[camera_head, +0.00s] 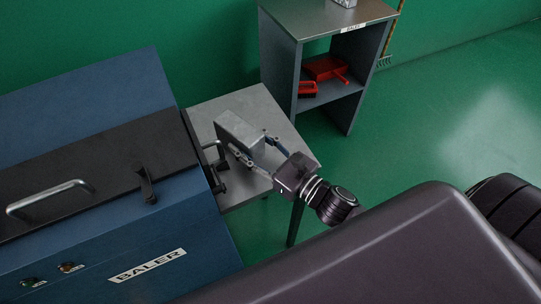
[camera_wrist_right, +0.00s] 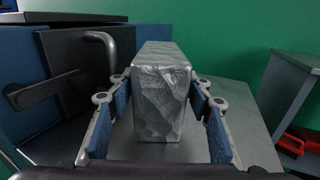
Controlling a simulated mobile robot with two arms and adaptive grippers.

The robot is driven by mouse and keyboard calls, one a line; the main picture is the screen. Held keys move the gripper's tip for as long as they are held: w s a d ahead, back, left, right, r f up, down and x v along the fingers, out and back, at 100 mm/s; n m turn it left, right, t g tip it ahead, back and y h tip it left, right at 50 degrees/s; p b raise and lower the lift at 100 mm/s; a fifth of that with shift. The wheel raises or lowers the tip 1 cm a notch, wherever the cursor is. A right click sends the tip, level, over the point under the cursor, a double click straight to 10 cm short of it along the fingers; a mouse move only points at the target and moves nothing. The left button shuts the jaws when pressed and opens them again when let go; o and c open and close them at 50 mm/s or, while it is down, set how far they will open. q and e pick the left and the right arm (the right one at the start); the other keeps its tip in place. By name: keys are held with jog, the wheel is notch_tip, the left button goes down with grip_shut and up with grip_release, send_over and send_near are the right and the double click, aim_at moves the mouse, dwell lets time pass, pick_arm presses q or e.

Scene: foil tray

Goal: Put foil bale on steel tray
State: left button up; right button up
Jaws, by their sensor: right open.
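The foil bale (camera_head: 240,130) is a grey, crinkled block on the grey side table (camera_head: 268,102) beside the baler. It also fills the middle of the right wrist view (camera_wrist_right: 160,95). My right gripper (camera_head: 254,147) is open, with one finger on each side of the bale's near end. In the wrist view, gaps show between the blue finger pads and the bale. No separate tray is clearly seen; a stand with a flat steel top (camera_head: 318,18) and a small label is at the back. My left gripper is not in view.
The blue baler (camera_head: 75,215), with a black lid and handle, stands at the left, close to the side table. The stand's top has a silvery block (camera_head: 344,2) at its back edge, cut off by the frame. Its shelf holds red tools (camera_head: 325,68). Green floor at right is clear.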

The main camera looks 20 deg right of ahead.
jog(key=b+v, duration=0.1)
jog(key=v, duration=0.7)
jog(key=shift+s+d, duration=0.1)
jog(key=shift+s, duration=0.1)
jog(key=shift+s+d, duration=0.1)
jog(key=shift+s, duration=0.05)
